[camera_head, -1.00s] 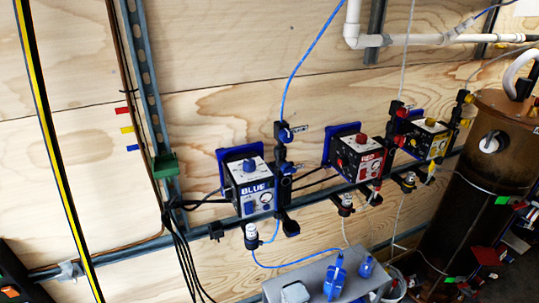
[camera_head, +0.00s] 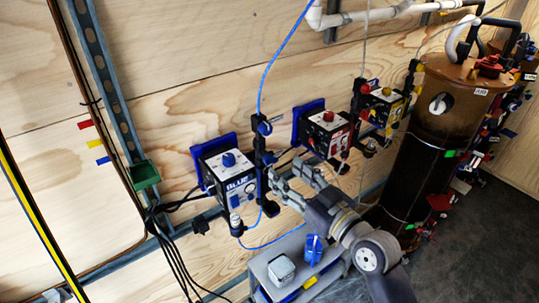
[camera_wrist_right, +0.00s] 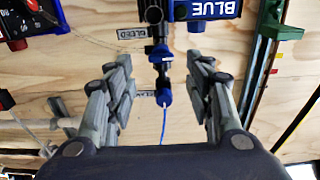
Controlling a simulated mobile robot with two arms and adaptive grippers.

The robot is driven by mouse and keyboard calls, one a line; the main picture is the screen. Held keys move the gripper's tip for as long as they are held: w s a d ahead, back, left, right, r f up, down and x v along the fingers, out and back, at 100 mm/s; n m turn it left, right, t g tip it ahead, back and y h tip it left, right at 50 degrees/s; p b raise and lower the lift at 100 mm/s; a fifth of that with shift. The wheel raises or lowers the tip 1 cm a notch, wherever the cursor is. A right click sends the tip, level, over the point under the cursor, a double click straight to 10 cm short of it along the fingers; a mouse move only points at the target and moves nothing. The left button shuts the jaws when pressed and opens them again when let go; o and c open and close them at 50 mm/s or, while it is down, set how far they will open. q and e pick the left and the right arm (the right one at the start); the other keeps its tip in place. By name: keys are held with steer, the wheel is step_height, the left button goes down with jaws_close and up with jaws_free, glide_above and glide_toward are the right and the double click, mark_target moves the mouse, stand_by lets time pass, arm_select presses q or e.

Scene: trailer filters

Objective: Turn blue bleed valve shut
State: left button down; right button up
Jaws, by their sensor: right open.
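The blue-labelled box (camera_head: 228,180) is mounted on the wooden wall, with a black valve fitting along its right side. A blue valve (camera_head: 264,127) sits at the fitting's upper end, where a blue hose enters. In the right wrist view, which looks upside down, a blue valve part (camera_wrist_right: 162,52) beside a label that seems to read BLEED lies between the finger lines, and the hose-end valve (camera_wrist_right: 164,97) is lower in the picture. My right gripper (camera_head: 290,176) is open and empty, right of the fitting. Contact is not visible. My left gripper is not in view.
The red box (camera_head: 325,133) and yellow box (camera_head: 384,107) stand along the rail to the right, near a brown tank (camera_head: 440,145). A grey box (camera_head: 290,265) with a blue handle stands below. Black cables (camera_head: 172,250) hang at left.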

mark_target(273, 163)
steer(key=p+x, duration=0.1)
steer(key=x, duration=0.6)
steer(key=shift+w+a+p, duration=0.15)
steer(key=shift+a+p, duration=0.05)
steer(key=shift+p, duration=0.2)
steer(key=c, duration=1.1)
